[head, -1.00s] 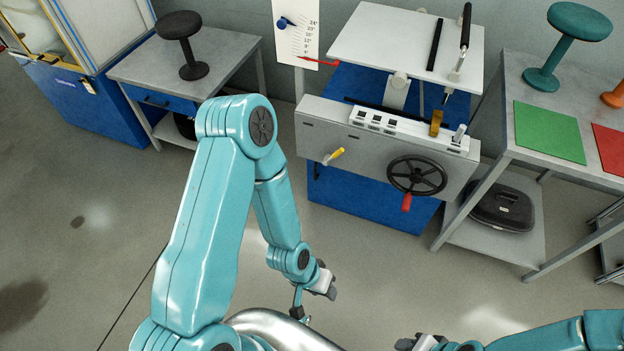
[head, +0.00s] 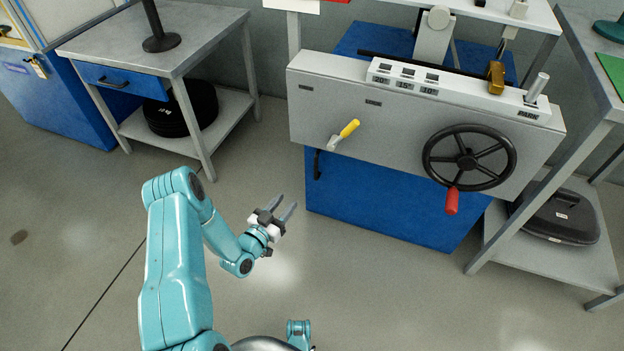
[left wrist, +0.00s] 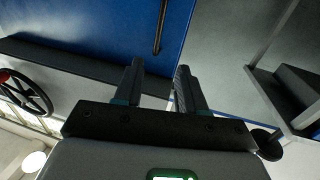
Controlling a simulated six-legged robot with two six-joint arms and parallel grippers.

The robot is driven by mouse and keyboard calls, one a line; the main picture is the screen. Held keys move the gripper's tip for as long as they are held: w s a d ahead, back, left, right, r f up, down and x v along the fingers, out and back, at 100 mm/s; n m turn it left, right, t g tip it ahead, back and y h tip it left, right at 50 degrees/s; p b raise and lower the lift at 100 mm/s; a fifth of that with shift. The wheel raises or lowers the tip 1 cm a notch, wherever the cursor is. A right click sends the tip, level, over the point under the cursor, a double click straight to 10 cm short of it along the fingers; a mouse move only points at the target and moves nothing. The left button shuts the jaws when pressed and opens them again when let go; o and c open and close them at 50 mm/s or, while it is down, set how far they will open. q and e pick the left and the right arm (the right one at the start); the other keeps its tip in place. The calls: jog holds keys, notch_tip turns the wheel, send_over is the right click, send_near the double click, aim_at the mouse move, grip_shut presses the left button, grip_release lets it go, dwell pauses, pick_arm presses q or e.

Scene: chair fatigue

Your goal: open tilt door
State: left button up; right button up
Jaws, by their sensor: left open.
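The blue door (head: 385,200) is the front panel under the grey control box of the machine and sits flush and shut. A short black vertical handle (head: 317,165) is at its left edge. The left wrist view also shows the blue door (left wrist: 110,30) and the dark handle bar (left wrist: 160,28), ahead of the fingers. My left gripper (head: 288,206) is open and empty, below and left of the handle, apart from it. Its two fingers (left wrist: 156,85) show spread in the wrist view. My right gripper is not in view.
The grey box carries a yellow-tipped lever (head: 345,133) and a black handwheel (head: 469,157) with a red grip. A grey table (head: 185,45) stands left, and another table with a black case (head: 558,218) on its shelf stands right. The floor in front is clear.

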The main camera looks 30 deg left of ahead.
aim_at(315, 168)
pick_arm(q)
jog(key=w+b, duration=0.5)
jog(key=w, duration=0.9)
jog(key=shift+w+a, duration=0.15)
jog(key=shift+w, duration=0.2)
jog(key=shift+w+a, duration=0.1)
jog(key=shift+w, duration=0.25)
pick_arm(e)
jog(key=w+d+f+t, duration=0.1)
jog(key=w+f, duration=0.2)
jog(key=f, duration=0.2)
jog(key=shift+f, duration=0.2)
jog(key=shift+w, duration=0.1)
pick_arm(q)
grip_shut()
